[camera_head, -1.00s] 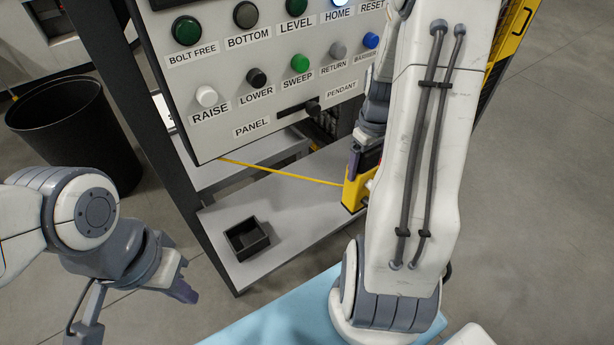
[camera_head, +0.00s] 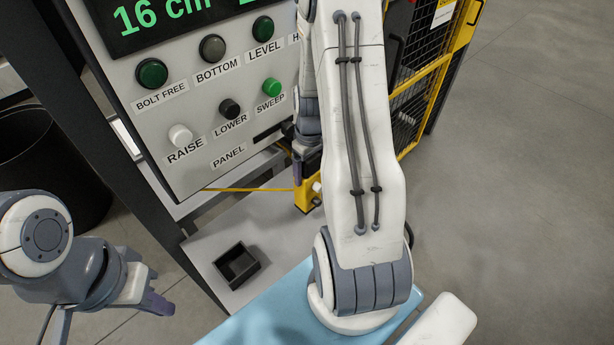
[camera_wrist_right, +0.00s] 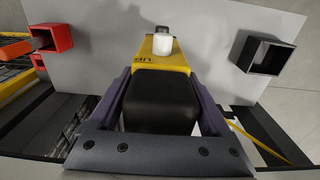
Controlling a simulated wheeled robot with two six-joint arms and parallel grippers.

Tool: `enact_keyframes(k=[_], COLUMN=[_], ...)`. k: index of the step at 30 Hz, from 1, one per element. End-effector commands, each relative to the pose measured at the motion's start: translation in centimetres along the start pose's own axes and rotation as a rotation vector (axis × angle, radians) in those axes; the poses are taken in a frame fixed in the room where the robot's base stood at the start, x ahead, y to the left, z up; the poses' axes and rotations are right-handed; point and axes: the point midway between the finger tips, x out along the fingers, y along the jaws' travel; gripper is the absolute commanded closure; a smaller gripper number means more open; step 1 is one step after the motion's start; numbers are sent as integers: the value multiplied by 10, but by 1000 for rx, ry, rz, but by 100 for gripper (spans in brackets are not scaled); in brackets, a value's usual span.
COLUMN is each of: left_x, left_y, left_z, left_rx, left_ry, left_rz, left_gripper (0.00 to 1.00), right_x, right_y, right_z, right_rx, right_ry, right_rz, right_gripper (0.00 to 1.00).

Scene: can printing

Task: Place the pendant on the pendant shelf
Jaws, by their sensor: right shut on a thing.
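The pendant (camera_head: 306,190) is a yellow block with a black body and a white knob. It shows large in the right wrist view (camera_wrist_right: 166,85). My right gripper (camera_wrist_right: 165,95) is shut on it, one purple finger on each side. In the head view my right gripper (camera_head: 300,165) is partly hidden behind my own arm. The grey shelf (camera_head: 205,242) lies below the control panel, with the pendant over or at its far right part. I cannot tell whether they touch. My left gripper (camera_head: 150,298) is off to the left, away from the shelf; its finger gap is unclear.
A small black open tray (camera_head: 237,265) stands on the shelf; a red open box (camera_wrist_right: 50,40) shows at its other side in the wrist view. The control panel (camera_head: 205,120) hangs above. A yellow cable (camera_head: 245,189) runs leftward. A yellow-framed mesh fence (camera_head: 415,85) stands right.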

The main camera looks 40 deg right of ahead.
Motion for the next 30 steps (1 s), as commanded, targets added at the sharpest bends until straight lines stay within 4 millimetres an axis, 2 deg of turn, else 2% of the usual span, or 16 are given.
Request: enact_keyframes(k=[5,12,26,27,28,30], left_x=[-6,-16,-11,-12,-12,-13], left_y=[0,1,1,1,1,1], left_z=[0,-1,-1,-1,-1,-1], left_rx=[1,3,2,2,2,2], left_ry=[0,0,0,0,0,0], left_rz=[0,0,0,0,0,0], left_gripper=[100,100,100,100,100,100], right_x=[9,38,47,46,46,46], right_y=[-3,-2,-2,-2,-2,-2], right_z=[-3,-2,-2,-2,-2,-2], right_rx=[0,0,0,0,0,0], right_ry=[-2,-1,2,1,1,1], right_rz=[-1,0,1,1,1,1], right_gripper=[100,100,100,7,0,0])
